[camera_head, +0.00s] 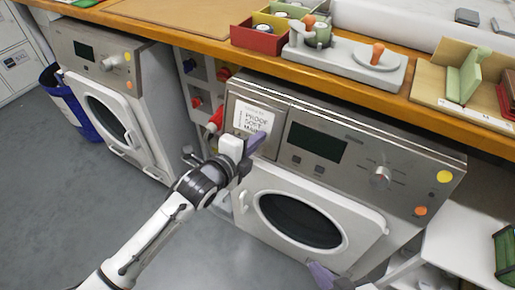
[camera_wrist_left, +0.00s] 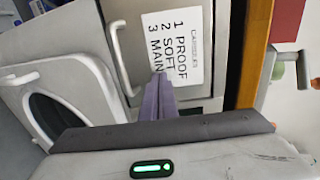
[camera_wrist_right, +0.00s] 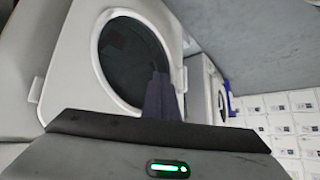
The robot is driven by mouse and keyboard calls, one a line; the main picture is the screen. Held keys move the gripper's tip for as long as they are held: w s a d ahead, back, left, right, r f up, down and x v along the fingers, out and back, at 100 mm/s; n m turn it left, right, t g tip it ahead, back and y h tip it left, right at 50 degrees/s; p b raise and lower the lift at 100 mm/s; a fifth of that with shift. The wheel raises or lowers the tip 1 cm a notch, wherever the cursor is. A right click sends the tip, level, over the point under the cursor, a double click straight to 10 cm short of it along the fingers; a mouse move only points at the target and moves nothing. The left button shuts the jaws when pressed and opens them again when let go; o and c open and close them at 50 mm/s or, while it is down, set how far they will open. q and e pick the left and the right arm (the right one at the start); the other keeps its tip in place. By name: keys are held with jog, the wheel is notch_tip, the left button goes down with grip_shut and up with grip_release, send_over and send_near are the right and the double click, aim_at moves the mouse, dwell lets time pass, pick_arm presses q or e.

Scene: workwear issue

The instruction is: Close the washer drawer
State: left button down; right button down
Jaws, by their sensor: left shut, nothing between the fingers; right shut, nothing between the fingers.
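The washer drawer (camera_head: 278,123) is at the upper left of the near washer's front, with a white label (camera_head: 253,119) listing proof, soft and main. The drawer front (camera_wrist_left: 135,12) and its pale handle (camera_wrist_left: 121,58) also show in the left wrist view. I cannot tell how far the drawer stands out. My left gripper (camera_head: 253,144) is shut and empty, its purple fingertips just in front of the drawer's lower part; contact is unclear. The left fingertips (camera_wrist_left: 158,84) overlap the label's lower edge. My right gripper (camera_head: 320,274) is shut and empty, low before the washer's round door (camera_head: 300,220).
A wooden counter (camera_head: 380,96) runs above the washers, carrying coloured bins (camera_head: 262,38) and a grey fixture (camera_head: 350,66). A second washer (camera_head: 105,85) stands at left beside a blue basket (camera_head: 75,105). A white shelf (camera_head: 470,235) is at right. Floor at left is clear.

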pick_arm(q)
jog(key=shift+w+r, duration=0.25)
jog(key=shift+r, duration=0.1)
